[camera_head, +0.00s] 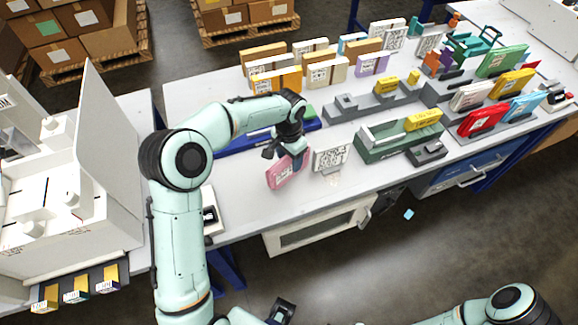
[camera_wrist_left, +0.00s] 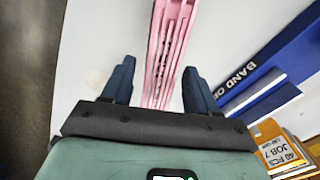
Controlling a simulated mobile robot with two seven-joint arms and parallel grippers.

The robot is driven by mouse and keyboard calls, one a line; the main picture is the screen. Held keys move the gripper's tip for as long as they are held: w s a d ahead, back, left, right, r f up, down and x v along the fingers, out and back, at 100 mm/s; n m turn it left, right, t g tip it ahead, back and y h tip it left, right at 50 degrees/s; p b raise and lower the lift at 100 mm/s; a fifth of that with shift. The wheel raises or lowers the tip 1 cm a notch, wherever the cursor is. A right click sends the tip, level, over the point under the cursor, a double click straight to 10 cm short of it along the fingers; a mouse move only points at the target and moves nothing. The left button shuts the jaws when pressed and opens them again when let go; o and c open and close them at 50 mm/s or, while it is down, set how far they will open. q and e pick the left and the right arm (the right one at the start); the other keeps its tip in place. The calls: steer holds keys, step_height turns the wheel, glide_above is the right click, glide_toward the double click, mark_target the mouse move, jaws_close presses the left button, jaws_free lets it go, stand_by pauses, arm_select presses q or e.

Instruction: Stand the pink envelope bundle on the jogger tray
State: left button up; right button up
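The pink envelope bundle (camera_head: 284,173) stands tilted on the white table in the head view, near the front edge. My left gripper (camera_head: 286,150) is just above it. In the left wrist view, the pink bundle (camera_wrist_left: 168,45) lies between the fingers of my left gripper (camera_wrist_left: 158,85), which are open with a gap on each side. A green tray (camera_head: 376,150) with a pale wall, which may be the jogger tray, stands to the right and bears a yellow bundle (camera_head: 424,120). My right gripper (camera_head: 283,310) shows at the bottom edge; its finger state is unclear.
A white block with a printed label (camera_head: 331,158) stands just right of the pink bundle. A blue tray (camera_head: 240,140) lies behind my left arm; a blue band tray shows in the wrist view (camera_wrist_left: 270,65). Several boxed bundles stand behind.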

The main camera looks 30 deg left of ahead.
arm_select(q)
jaws_close()
step_height(320, 180, up, 20)
steer(key=p, duration=0.3)
arm_select(e)
steer(key=shift+w+r, duration=0.4)
steer(key=shift+r, duration=0.3)
steer(key=shift+w+r, duration=0.35)
steer(key=shift+r, duration=0.3)
steer(key=shift+w+r, duration=0.4)
steer(key=shift+r, duration=0.3)
